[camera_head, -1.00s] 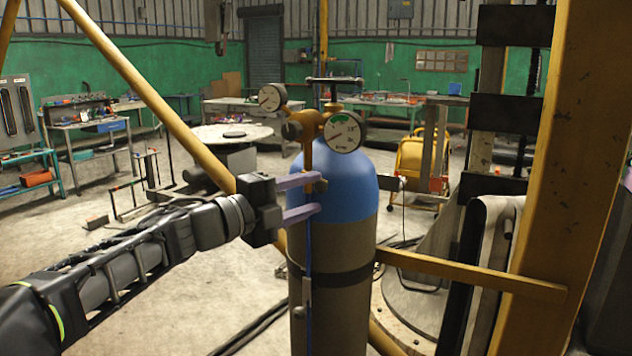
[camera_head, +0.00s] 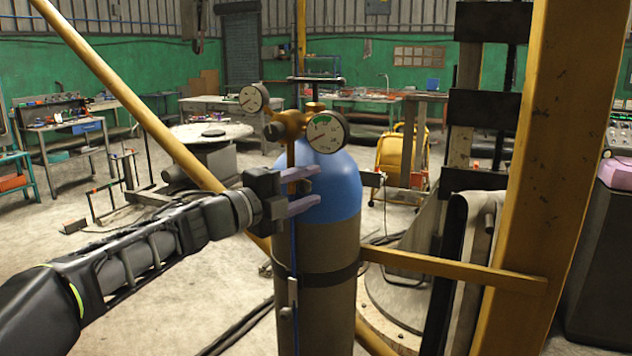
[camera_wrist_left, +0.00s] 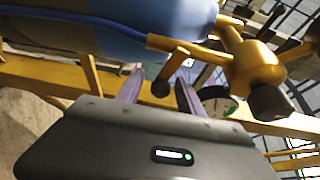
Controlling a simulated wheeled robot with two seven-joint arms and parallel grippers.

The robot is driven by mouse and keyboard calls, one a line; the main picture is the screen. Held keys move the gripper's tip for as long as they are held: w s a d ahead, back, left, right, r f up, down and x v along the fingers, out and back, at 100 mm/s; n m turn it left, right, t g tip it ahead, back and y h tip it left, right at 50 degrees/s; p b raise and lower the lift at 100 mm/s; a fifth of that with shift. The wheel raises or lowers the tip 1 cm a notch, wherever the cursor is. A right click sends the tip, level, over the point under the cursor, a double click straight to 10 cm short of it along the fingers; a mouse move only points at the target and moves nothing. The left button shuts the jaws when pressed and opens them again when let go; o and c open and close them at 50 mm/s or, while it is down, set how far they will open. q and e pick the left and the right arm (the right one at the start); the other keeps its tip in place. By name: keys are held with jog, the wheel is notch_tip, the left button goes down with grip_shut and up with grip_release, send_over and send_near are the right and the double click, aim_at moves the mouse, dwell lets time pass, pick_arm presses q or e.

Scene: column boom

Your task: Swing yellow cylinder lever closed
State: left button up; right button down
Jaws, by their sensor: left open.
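The gas cylinder (camera_head: 316,255) stands upright, with a blue top and a grey-brown body. A brass-yellow regulator (camera_head: 290,123) with two round gauges sits on it. A thin yellow lever (camera_head: 291,155) hangs from the regulator down the near-left side of the blue top; its lower end lies by my left gripper's fingers. My left gripper (camera_head: 314,188) is open in front of the blue top, its two purple fingers one above the other. In the left wrist view, the yellow lever (camera_wrist_left: 205,53) runs beyond the fingers (camera_wrist_left: 160,76); contact cannot be told. My right gripper is not in view.
A yellow post (camera_head: 535,150) stands on the right, with a yellow crossbar (camera_head: 455,268) running to the cylinder. A diagonal yellow bar (camera_head: 130,105) passes behind my left arm. Workbenches (camera_head: 75,140) line the back. The floor at lower left is mostly clear.

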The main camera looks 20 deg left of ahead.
pick_arm(q)
jog(key=shift+x, duration=1.25)
jog(key=shift+c, duration=0.2)
grip_shut()
